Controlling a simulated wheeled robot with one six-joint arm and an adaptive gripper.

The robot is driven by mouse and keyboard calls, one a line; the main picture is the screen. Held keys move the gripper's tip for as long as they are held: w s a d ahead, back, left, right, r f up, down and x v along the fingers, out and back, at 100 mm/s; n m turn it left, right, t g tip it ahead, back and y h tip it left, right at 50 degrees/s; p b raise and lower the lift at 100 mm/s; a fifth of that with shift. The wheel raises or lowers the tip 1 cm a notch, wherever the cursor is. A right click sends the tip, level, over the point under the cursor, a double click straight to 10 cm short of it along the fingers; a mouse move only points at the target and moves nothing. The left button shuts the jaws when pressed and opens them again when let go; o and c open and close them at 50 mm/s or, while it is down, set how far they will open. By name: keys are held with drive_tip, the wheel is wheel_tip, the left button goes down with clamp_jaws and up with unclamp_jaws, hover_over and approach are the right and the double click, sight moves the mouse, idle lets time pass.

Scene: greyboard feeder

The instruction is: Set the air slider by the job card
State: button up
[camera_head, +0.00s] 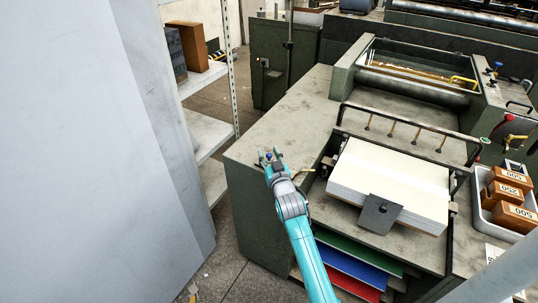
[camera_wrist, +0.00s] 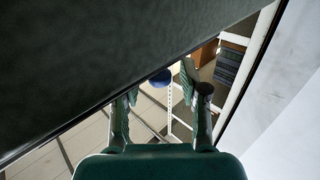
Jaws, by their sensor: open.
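My gripper (camera_head: 269,156) is over the left part of the grey-green feeder top in the head view. In the wrist view my gripper (camera_wrist: 158,84) has its two fingers apart with nothing clamped. A small blue knob (camera_wrist: 160,77) shows between the fingertips there; I cannot tell whether a finger touches it. It may belong to the air slider, whose scale I cannot make out. A white printed card (camera_head: 496,257) lies at the lower right in the head view, partly hidden and unreadable; I cannot tell whether it is the job card.
A stack of pale board (camera_head: 390,182) sits in the feeder, right of my arm, below a dark rail (camera_head: 410,122). A tray (camera_head: 487,216) of numbered brown blocks stands at the right. White shelving (camera_head: 208,132) stands left, with floor between it and the feeder.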

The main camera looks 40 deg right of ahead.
drive_tip(key=v, duration=1.1)
drive_tip(key=shift+s+a, duration=0.2)
drive_tip(key=shift+s, duration=0.15)
drive_tip(key=s+a+f+n+y, duration=0.15)
drive_tip(key=s+a+f, duration=0.25)
drive_tip(key=s+a, duration=0.45)
drive_tip(key=s+a+f+n+y, duration=0.1)
drive_tip(key=s+a+f+y, duration=0.25)
drive_tip(key=s+a, duration=0.5)
drive_tip(key=s+a+r+n+y, duration=0.1)
drive_tip(key=s+a+r, duration=0.1)
drive_tip(key=s, duration=0.9)
drive_tip(key=s+a+r+n+g+y, duration=0.1)
drive_tip(key=s+a+r, duration=0.2)
drive_tip(key=s, duration=0.8)
drive_tip(key=shift+g+y, duration=0.3)
drive_tip(key=shift+s+d+r+n, duration=0.1)
drive_tip(key=shift+r+n, duration=0.05)
drive_tip(key=shift+n, duration=0.1)
